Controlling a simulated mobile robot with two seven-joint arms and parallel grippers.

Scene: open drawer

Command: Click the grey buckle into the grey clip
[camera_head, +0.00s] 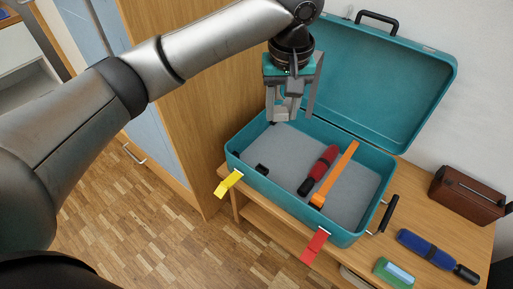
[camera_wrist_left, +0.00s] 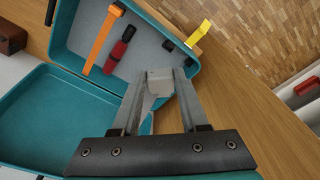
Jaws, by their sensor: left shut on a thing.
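My left gripper (camera_head: 290,112) is shut on a small light-grey piece, which looks like the grey buckle (camera_wrist_left: 160,83), between its fingertips. The gripper points down over the back left part of an open teal case (camera_head: 290,206), with the fingers apart around the grey piece. In the left wrist view the gripper (camera_wrist_left: 166,80) shows the piece near the case's side wall. I cannot make out the grey clip; the arm or gripper may hide it. My right gripper is not in view.
The grey-lined case holds a red and black tool (camera_head: 319,171) and an orange strap (camera_head: 335,174). Yellow (camera_head: 228,183) and red (camera_head: 315,246) latches hang at its front. The raised lid (camera_head: 385,85) stands behind. A blue flashlight (camera_head: 427,248), green device (camera_head: 394,272) and brown box (camera_head: 466,195) lie to the right.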

